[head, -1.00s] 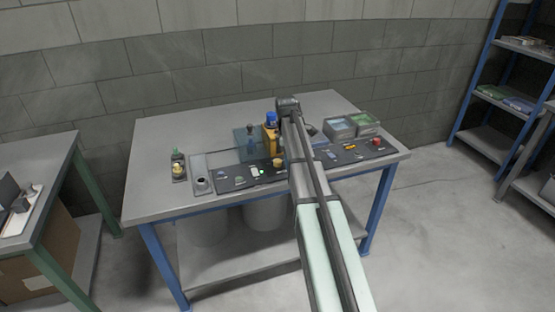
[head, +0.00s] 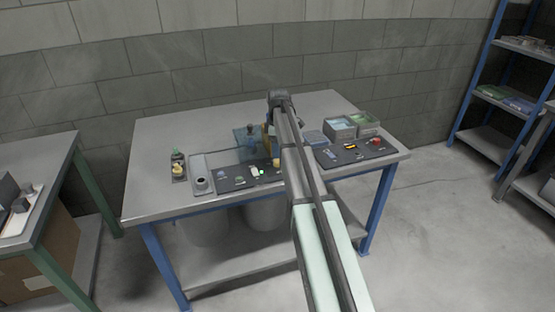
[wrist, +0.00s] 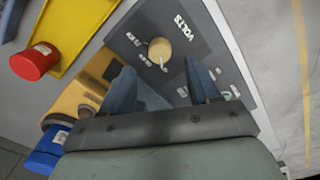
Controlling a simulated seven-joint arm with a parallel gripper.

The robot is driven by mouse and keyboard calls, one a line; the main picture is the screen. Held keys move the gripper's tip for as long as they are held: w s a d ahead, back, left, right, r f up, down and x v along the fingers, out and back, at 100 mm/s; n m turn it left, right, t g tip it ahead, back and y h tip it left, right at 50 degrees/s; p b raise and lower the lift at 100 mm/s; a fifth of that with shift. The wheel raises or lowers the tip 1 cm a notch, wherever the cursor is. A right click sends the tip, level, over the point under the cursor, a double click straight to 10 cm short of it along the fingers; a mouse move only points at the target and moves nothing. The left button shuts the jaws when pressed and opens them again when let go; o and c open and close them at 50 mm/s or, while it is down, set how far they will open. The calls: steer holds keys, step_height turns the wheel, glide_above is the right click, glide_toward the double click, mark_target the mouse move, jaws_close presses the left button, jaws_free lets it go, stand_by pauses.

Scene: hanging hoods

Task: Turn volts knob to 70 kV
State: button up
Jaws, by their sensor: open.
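The volts knob (wrist: 160,49) is a round, pale yellow knob on a dark panel (wrist: 203,40) marked VOLTS in the wrist view. A short white pointer mark shows at its lower edge. Small white labels sit around it, too small to read surely. In the head view the knob (head: 277,162) is partly seen beside my arm. My gripper (wrist: 158,68) is open and empty, its two dark blue fingers apart. In the wrist picture the knob appears between and just past the fingertips; I cannot tell the height gap. My arm hides the fingers in the head view.
In the wrist view a red cylinder (wrist: 35,62), a yellow tray (wrist: 80,28), an orange-yellow block (wrist: 76,101) and a blue cap (wrist: 44,152) lie to the left. The back left is clear.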

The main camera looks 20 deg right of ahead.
mark_target(278, 163)
steer(key=shift+f, duration=2.9)
steer(key=c, duration=1)
